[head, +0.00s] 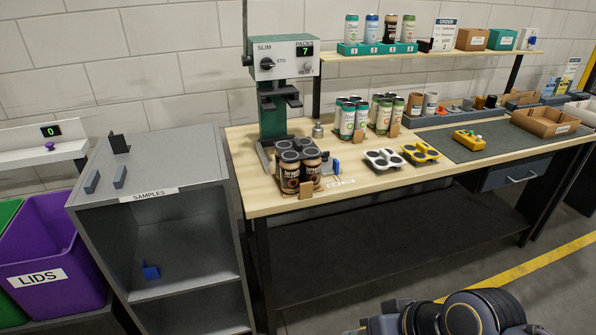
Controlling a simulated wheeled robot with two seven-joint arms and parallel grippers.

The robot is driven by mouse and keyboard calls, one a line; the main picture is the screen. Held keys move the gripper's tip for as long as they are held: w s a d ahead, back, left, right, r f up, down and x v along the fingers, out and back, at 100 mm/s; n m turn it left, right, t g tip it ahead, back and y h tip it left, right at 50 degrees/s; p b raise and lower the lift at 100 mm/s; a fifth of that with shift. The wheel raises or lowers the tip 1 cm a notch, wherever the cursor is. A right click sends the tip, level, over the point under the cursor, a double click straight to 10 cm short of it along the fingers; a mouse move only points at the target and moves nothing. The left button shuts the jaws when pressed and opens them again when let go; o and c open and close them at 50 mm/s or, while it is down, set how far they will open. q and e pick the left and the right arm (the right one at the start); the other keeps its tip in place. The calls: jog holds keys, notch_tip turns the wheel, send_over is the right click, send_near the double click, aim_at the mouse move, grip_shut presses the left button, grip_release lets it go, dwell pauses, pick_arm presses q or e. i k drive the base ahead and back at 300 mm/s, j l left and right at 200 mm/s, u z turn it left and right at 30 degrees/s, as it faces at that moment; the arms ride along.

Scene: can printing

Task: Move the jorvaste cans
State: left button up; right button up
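A pack of several dark brown cans (289,179), whose label seems to read "Jorvaste", stands upright on the wooden bench (262,200). Their grey tops sit close together. The pack is at the bench's left end, in front of the green and white press (287,62). A small brown block or card (306,190) stands against its front. A similar dark can (389,35) stands among single cans on the upper shelf. No gripper fingers show. Only a dark part of one of my arms is visible at the bottom right, well below the bench.
More can packs (347,118) stand behind, with white (382,159) and yellow (421,153) holders in front. A grey cabinet marked SAMPLES (150,194) adjoins the bench's left. A purple LIDS bin (60,245) is farther left. A cardboard tray (545,122) sits right. Floor in front looks clear.

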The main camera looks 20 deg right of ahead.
aim_at(299, 169)
jog(key=i+j+z, duration=0.1)
jog(key=i+z, duration=0.2)
jog(key=i, duration=0.25)
jog(key=i+j+z, duration=0.3)
jog(key=i, duration=0.25)
jog(key=l+z, duration=0.1)
jog(key=z, duration=1.55)
